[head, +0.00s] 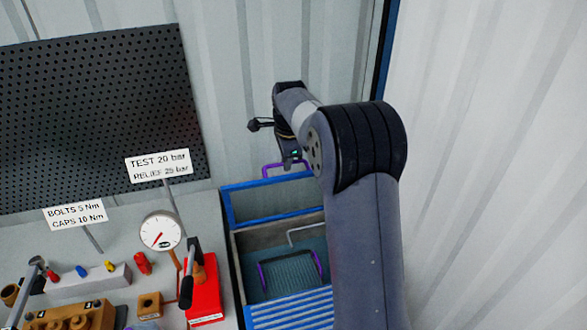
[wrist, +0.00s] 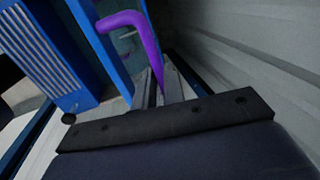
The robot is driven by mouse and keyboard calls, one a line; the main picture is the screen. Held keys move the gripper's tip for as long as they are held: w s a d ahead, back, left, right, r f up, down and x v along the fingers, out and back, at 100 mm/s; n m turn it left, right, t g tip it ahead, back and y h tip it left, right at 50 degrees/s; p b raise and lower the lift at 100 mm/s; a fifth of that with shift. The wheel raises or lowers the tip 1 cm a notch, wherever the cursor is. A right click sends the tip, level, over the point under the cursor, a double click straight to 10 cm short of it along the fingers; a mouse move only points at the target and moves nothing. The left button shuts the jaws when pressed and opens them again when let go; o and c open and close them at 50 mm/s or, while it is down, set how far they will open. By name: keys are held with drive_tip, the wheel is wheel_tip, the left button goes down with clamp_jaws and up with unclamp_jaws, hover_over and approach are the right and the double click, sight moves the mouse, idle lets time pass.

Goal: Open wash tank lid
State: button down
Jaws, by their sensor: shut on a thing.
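The wash tank (head: 236,262) stands to the right of the bench, its top open so that its inside shows. Its blue-edged lid (head: 270,210) stands raised along the tank's back side. A purple handle (head: 265,171) sticks up at the lid's upper edge; a purple bar also fills the top of the wrist view (wrist: 125,18). My gripper (head: 292,163) is at this handle, shut on it. Its fingertips are small and partly hidden in the head view, and the wrist view does not show them clearly.
In the tank lies a mesh basket (head: 290,274) with purple handles, with a grey bent pipe (head: 305,231) above it. Blue slats (head: 292,310) cover the front. Left is a bench with a gauge (head: 160,231) and red hand pump (head: 204,290). A corrugated wall (head: 490,130) stands close right.

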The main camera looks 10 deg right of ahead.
drive_tip(key=w+f, duration=0.1)
drive_tip(key=w, duration=0.9)
drive_tip(key=shift+w+a+f, duration=0.25)
drive_tip(key=shift+w+f, duration=0.05)
drive_tip(key=shift+f, duration=0.1)
drive_tip(key=c, duration=1.7)
unclamp_jaws()
drive_tip(key=shift+w, duration=0.1)
drive_tip(key=shift+o, duration=1)
drive_tip(key=shift+r, duration=0.15)
